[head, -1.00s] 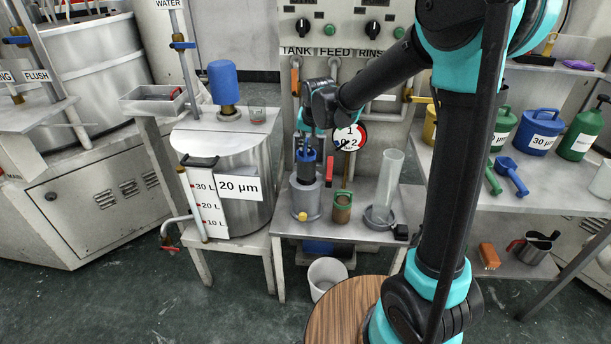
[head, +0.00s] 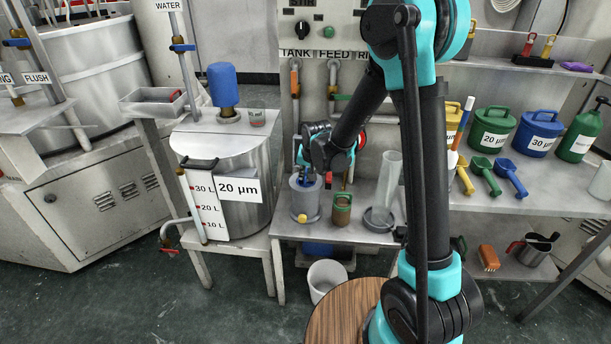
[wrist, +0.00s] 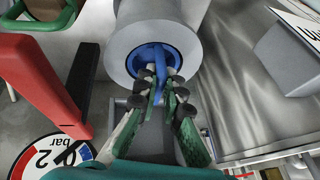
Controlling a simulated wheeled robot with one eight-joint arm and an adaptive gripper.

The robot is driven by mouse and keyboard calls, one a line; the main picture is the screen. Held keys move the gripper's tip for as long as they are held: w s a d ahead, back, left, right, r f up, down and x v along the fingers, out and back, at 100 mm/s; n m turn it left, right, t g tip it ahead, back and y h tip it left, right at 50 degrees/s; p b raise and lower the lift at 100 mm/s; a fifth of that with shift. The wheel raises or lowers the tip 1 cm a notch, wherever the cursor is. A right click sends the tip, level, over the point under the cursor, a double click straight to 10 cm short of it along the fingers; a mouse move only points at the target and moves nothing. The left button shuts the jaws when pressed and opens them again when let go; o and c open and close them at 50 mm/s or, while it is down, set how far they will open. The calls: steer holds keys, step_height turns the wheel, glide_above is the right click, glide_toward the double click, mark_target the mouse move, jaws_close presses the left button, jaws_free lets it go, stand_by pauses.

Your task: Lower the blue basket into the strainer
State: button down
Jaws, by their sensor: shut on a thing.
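The strainer is a grey cylinder (head: 306,207) with a yellow knob low on its front, standing upright on the metal bench. The blue basket (head: 303,187) sits down inside its mouth, mostly hidden by the wall. In the wrist view the blue basket (wrist: 143,57) shows within the ring of the grey strainer (wrist: 165,22), its handle rising between my fingers. My gripper (wrist: 163,84) is shut on that blue handle, just over the strainer's rim. In the head view my gripper (head: 303,170) is small and partly hidden by my wrist. The basket's bottom is hidden.
A green-topped brown container (head: 341,208) and a clear cylinder (head: 387,185) stand to the right. The tank marked 20 µm (head: 267,205) is close on the left. In the wrist view a red part (wrist: 40,95) and a gauge (wrist: 55,155) are near my gripper.

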steer(key=shift+f, duration=0.1)
steer(key=c, duration=1.7)
jaws_free()
steer(key=v, duration=1.2)
steer(key=s+d+f, duration=0.2)
steer(key=s+d, duration=0.5)
steer(key=d, duration=0.1)
steer(key=s+d+f+h, duration=0.1)
steer(key=s+d+f, duration=0.1)
steer(key=s+d, duration=0.5)
steer(key=s+d+f+h, duration=0.1)
steer(key=s+d+f, duration=0.1)
steer(key=s+d, duration=0.5)
steer(key=shift+s+d+f+n, duration=0.1)
steer(key=shift+s+d+n, duration=0.1)
steer(key=shift+d, duration=0.25)
steer(key=shift+s+d+f+n, duration=0.1)
steer(key=shift+s+d+n, duration=0.1)
steer(key=shift+d, duration=0.3)
steer(key=shift+r, duration=0.1)
